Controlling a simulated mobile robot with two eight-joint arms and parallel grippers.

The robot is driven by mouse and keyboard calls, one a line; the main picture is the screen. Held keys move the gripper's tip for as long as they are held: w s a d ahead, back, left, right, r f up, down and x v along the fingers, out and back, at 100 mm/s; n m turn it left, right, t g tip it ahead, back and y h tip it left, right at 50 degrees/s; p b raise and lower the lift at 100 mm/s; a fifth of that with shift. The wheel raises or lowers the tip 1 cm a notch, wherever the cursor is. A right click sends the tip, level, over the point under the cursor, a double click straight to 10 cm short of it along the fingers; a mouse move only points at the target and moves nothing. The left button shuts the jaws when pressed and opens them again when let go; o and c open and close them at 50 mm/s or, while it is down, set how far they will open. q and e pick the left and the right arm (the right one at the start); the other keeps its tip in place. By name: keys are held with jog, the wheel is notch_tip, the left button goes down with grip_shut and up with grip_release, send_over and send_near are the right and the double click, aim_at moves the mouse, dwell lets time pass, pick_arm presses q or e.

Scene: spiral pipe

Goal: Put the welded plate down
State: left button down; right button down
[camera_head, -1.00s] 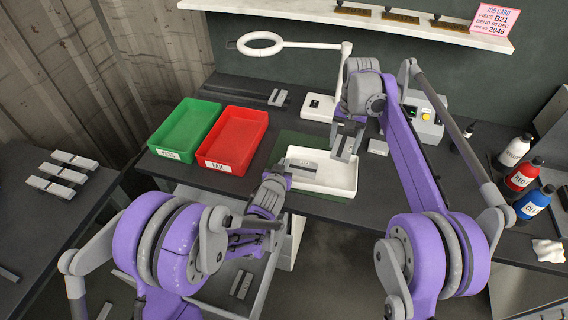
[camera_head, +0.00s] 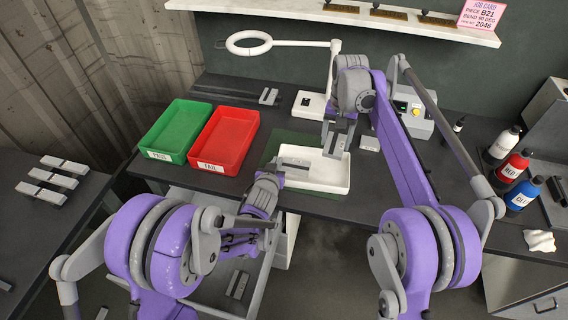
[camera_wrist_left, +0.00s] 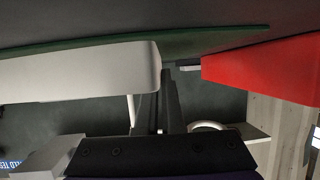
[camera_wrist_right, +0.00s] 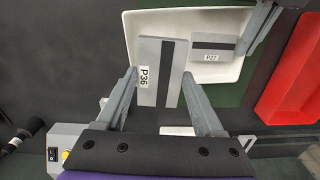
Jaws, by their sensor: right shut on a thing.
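My right gripper (camera_wrist_right: 160,95) is shut on a grey welded plate labelled P36 (camera_wrist_right: 148,70), with a dark strip down it. It holds this plate over the white tray (camera_head: 320,182); whether the plate touches the tray is unclear. The held plate also shows in the head view (camera_head: 335,145), tilted steeply. A second grey plate, P27 (camera_wrist_right: 212,47), lies at the left part of the tray in the head view (camera_head: 295,163). My left gripper (camera_head: 277,180) is beside P27 at the tray's left end. Its fingers look closed together in the left wrist view (camera_wrist_left: 172,100).
A green bin (camera_head: 175,130) and a red bin (camera_head: 226,140) stand left of the tray. A ring lamp (camera_head: 248,43) stands behind. A grey box with buttons (camera_head: 408,120) and a small grey block (camera_head: 369,143) are to the right. Bottles (camera_head: 513,168) stand further right.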

aim_at(329, 173)
jog(key=n, duration=0.5)
jog(key=shift+f, duration=0.15)
jog(key=n, duration=0.4)
jog(key=shift+f, duration=0.1)
jog(key=n, duration=0.4)
jog(key=shift+f, duration=0.1)
jog(key=n, duration=0.4)
jog(key=shift+f, duration=0.1)
jog(key=n, duration=0.4)
jog(key=shift+f, duration=0.1)
jog(key=n, duration=0.6)
jog(key=shift+f, duration=0.15)
jog(key=n, duration=0.3)
jog(key=shift+f+n, duration=0.1)
jog(key=shift+n, duration=0.3)
jog(key=n, duration=0.5)
jog(key=shift+f, duration=0.15)
jog(key=shift+f+n, duration=0.1)
jog(key=shift+n, duration=0.3)
jog(key=shift+f, duration=0.4)
notch_tip(329, 173, down, 9)
jog(key=shift+f, duration=0.15)
